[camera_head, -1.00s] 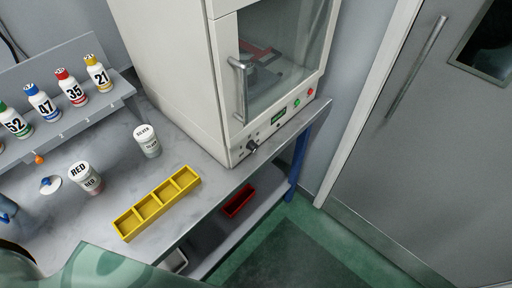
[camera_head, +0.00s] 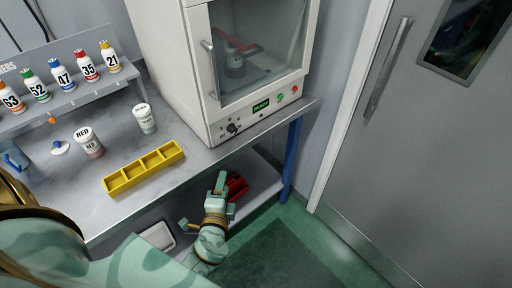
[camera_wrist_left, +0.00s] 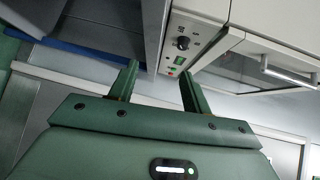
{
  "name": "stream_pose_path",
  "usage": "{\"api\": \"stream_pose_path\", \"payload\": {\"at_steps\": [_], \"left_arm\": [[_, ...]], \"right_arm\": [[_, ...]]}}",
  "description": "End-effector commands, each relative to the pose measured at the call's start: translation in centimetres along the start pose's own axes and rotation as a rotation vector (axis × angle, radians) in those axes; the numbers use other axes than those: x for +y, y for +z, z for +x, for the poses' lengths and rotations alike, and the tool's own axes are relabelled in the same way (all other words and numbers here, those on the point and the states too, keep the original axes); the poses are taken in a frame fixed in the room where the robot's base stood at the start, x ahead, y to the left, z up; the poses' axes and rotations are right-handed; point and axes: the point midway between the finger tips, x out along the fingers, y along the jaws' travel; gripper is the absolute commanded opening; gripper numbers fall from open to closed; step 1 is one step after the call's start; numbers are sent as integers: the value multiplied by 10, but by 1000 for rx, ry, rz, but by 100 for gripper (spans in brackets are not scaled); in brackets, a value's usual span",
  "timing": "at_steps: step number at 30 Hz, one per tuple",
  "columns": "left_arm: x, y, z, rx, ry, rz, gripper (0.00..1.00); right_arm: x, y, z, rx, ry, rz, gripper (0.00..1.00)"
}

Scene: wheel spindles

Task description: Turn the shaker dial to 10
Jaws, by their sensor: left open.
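The shaker (camera_head: 262,60) is the white cabinet with a glass door on the bench. Its black dial (camera_head: 232,128) is on the lower front panel, left of the lit display (camera_head: 261,105). The dial also shows in the left wrist view (camera_wrist_left: 182,42), beyond the fingertips. I cannot read the dial's scale or its setting. My left gripper (camera_head: 203,201) is open and empty, below and in front of the bench edge. It is apart from the dial. In the left wrist view its two fingers (camera_wrist_left: 160,84) are spread. My right gripper is not in view.
A yellow divided tray (camera_head: 145,181), a RED jar (camera_head: 89,143) and a second jar (camera_head: 145,118) stand on the bench. Numbered bottles stand on the rack at left. A red bin (camera_head: 238,187) is on the lower shelf, partly behind my gripper. A grey door is at right.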

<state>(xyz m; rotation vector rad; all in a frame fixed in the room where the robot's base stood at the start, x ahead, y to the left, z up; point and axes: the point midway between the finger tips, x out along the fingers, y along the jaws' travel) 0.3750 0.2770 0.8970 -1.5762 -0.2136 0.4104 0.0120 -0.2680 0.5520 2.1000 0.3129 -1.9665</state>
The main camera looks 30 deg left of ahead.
Motion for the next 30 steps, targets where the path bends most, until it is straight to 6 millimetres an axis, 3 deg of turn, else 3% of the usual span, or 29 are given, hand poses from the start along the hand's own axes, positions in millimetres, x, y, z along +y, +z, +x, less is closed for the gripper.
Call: {"api": "stream_pose_path", "payload": {"at_steps": [1, 3, 10, 24, 30], "left_arm": [[-20, 0, 2, -1, -63, 25, 48], [-35, -1, 2, 2, -121, 45, 48], [-41, -2, 20, 2, -137, 8, 48], [-54, -2, 132, 3, -134, 9, 48], [-56, -2, 158, 3, -131, 9, 48]], "right_arm": [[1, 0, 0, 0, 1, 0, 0], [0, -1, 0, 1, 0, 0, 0], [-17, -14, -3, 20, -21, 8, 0], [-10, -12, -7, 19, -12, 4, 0], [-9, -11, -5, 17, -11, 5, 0]]}}
